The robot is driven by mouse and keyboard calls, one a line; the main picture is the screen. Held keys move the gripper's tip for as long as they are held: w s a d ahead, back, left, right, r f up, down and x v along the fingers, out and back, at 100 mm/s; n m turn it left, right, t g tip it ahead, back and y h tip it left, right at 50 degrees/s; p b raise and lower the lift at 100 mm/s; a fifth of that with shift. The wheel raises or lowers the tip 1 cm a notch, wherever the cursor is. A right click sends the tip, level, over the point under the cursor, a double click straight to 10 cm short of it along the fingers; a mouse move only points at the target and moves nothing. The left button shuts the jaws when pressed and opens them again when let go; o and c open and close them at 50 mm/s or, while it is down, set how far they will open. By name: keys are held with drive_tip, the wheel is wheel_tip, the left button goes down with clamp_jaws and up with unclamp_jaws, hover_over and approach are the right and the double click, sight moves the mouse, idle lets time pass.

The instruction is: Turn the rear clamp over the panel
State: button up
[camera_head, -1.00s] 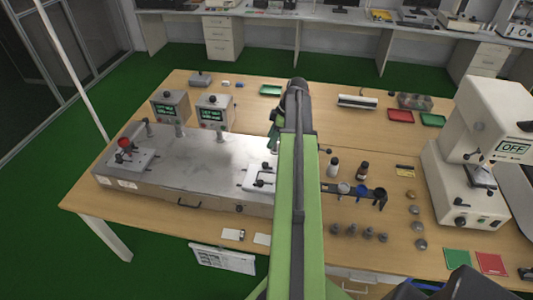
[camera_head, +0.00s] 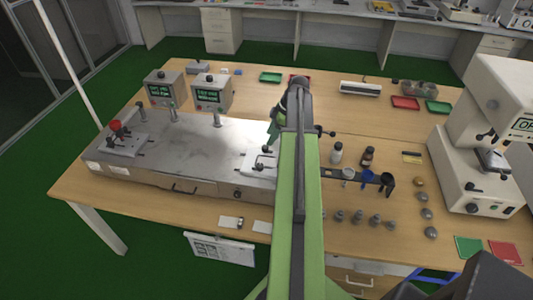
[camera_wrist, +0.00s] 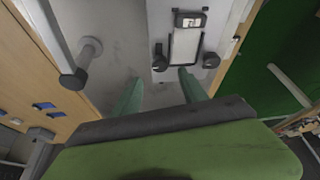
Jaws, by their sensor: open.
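In the wrist view a small white panel (camera_wrist: 184,46) lies in a dark frame on a pale fixture plate. A dark clamp with a round knob, the rear clamp (camera_wrist: 159,63), stands just left of the panel and appears beside it, not across it. A second dark clamp (camera_wrist: 211,61) stands right of the panel. My gripper (camera_wrist: 160,88) is open and empty, its two green fingers on either side of the rear clamp's line, slightly short of it in the picture. In the head view the same fixture (camera_head: 255,162) is partly hidden by my arm.
The fixture sits on the right end of a steel bench plate (camera_head: 190,150). A grey post (camera_wrist: 82,62) stands left of the fingers. Two display boxes (camera_head: 211,92) stand behind the plate. Bottles (camera_head: 337,153) and a white machine (camera_head: 480,150) are to the right.

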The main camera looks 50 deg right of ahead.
sight(264, 146)
drive_tip(key=b+x, duration=0.4)
drive_tip(key=x, duration=0.2)
drive_tip(key=shift+f, duration=0.1)
